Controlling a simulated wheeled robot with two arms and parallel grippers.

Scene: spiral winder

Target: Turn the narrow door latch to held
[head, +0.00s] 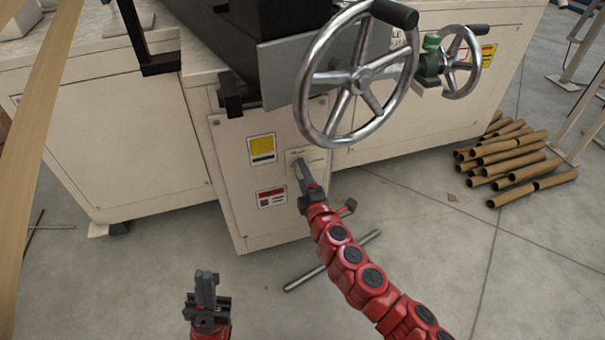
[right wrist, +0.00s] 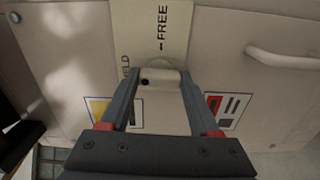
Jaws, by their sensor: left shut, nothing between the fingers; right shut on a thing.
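The narrow door (head: 240,180) is a cream panel low on the machine. The latch (right wrist: 160,78) is a small pale knob on a label plate (right wrist: 150,25) reading FREE, with a partly covered word ending in ELD to its left. The latch sits between the two fingers of my right gripper (right wrist: 160,85), which is shut on it. In the head view my right gripper (head: 302,170) reaches the door front and mostly hides the latch. The latch's exact angle is hard to tell. My left gripper (head: 207,285) is shut and empty, low in front of the machine.
A large handwheel (head: 362,82) overhangs the door at upper right, with a smaller wheel (head: 461,62) beside it. A metal bar (head: 330,262) lies low near my right arm. Cardboard tubes (head: 510,160) lie on the floor at right. Floor around my left gripper is clear.

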